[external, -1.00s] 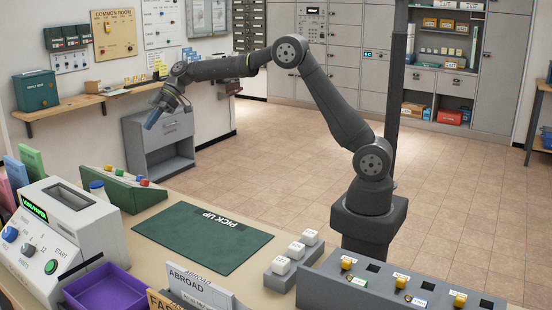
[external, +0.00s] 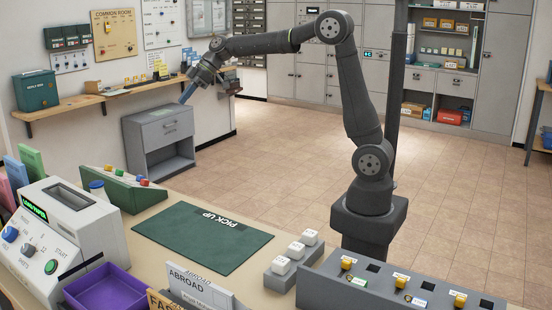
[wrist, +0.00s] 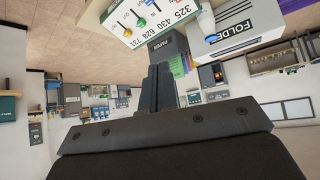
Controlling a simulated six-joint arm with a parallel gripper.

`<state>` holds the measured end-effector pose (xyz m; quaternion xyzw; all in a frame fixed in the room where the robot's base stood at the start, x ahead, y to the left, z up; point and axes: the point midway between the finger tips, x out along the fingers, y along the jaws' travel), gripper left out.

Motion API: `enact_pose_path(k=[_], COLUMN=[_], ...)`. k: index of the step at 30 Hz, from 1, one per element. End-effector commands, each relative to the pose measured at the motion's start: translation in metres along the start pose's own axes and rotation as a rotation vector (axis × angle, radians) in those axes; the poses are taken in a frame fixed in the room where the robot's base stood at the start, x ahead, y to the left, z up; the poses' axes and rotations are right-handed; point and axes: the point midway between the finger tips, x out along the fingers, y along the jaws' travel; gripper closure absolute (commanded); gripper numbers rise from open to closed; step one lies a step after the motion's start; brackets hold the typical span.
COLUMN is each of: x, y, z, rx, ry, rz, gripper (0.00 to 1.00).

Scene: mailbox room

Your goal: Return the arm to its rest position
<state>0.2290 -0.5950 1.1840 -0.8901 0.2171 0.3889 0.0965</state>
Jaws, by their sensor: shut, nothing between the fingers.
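My gripper (external: 187,95) hangs in the air at the end of my raised arm, in front of the left wall and above the grey drawer cabinet. Its fingers point down and a little left. In the wrist view my gripper (wrist: 154,88) shows as dark fingers pressed together, with nothing between them. It appears clear of the counter and the cabinet.
The counter holds a white machine (external: 75,228), a green PICK UP mat (external: 190,245), a purple tray (external: 100,290) and white blocks (external: 295,252). The grey cabinet (external: 160,140) stands below the gripper. The tiled floor (external: 270,155) is open.

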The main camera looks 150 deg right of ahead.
Motion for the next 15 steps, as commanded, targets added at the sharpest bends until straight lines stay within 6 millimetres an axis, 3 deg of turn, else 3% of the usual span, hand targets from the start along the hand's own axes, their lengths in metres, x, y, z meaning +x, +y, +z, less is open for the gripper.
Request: enact_pose_path(k=[4, 9, 15], x=[-0.018, 0.007, 0.018], y=[-0.006, -0.006, -0.005], z=[0.008, 0.009, 0.008], rx=[0.028, 0.03, 0.029], ry=[-0.003, -0.005, -0.003], rz=[0.031, 0.029, 0.031], gripper=[1.0, 1.0, 1.0])
